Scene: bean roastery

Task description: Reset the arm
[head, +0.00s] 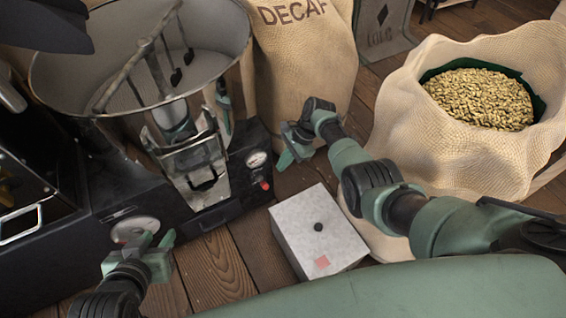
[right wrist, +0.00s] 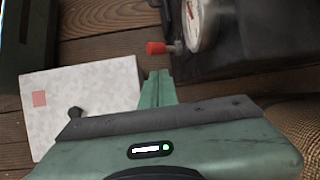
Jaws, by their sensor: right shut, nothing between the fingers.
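My right arm reaches in from the right in the head view. Its gripper (head: 291,152) hangs in front of the DECAF sack, right of the machine's front gauge. In the right wrist view the green fingers of that gripper (right wrist: 158,88) are together with nothing between them. My left gripper (head: 140,254) is at the lower left of the head view, in front of the machine's lower gauge. Its fingers look spread apart, with nothing seen between them.
A roasting machine with a steel drum (head: 215,62) fills the left. A pale box (head: 297,229) with a black knob stands on the wooden floor (head: 215,262). The DECAF sack (head: 300,65) is behind, and an open sack (head: 415,130) of green beans is at the right.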

